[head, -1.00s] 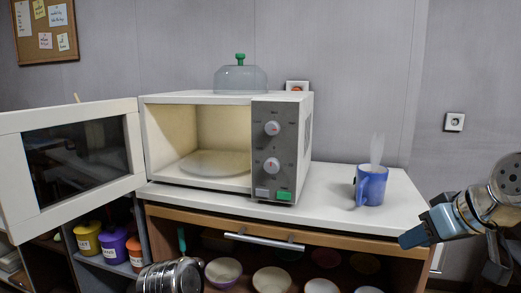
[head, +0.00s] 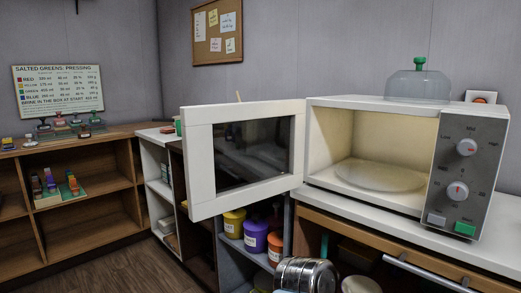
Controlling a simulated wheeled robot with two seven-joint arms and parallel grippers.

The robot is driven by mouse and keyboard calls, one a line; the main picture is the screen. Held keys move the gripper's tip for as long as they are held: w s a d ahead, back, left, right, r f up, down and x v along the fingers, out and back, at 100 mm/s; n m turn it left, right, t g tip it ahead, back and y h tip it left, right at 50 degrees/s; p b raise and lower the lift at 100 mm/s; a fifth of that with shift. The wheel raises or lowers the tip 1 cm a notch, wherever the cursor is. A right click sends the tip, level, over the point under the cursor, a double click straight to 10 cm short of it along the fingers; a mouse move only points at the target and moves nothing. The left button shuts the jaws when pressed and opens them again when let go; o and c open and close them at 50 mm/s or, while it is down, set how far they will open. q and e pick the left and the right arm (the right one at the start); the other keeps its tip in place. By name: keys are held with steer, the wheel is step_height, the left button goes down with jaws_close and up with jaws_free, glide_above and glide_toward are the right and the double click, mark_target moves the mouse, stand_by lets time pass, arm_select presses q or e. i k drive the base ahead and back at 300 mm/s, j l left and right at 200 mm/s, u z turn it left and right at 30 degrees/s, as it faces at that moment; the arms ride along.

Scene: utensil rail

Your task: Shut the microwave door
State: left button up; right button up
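The microwave (head: 406,101) stands on a white counter at the right of the head view. Its white-framed door (head: 201,158) with a dark window is wide open, swung out to the left from the left edge of the cavity. The cavity is lit and shows a glass turntable plate (head: 380,176) with nothing on it. My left gripper's fingers are not visible. My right gripper is out of the view.
A glass dome with a green knob (head: 418,84) sits on the microwave. Below the door, shelves hold yellow (head: 234,223) and purple (head: 256,236) tubs. A drawer handle (head: 428,271) sticks out under the counter. Wooden shelving (head: 84,197) stands at the left, with open floor before it.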

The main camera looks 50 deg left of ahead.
mark_target(252, 152)
steer(key=j+z, duration=0.1)
steer(key=j, duration=0.85)
steer(key=j+z, duration=0.15)
steer(key=j, duration=0.8)
steer(key=k+j+z, duration=0.1)
steer(key=j, duration=0.8)
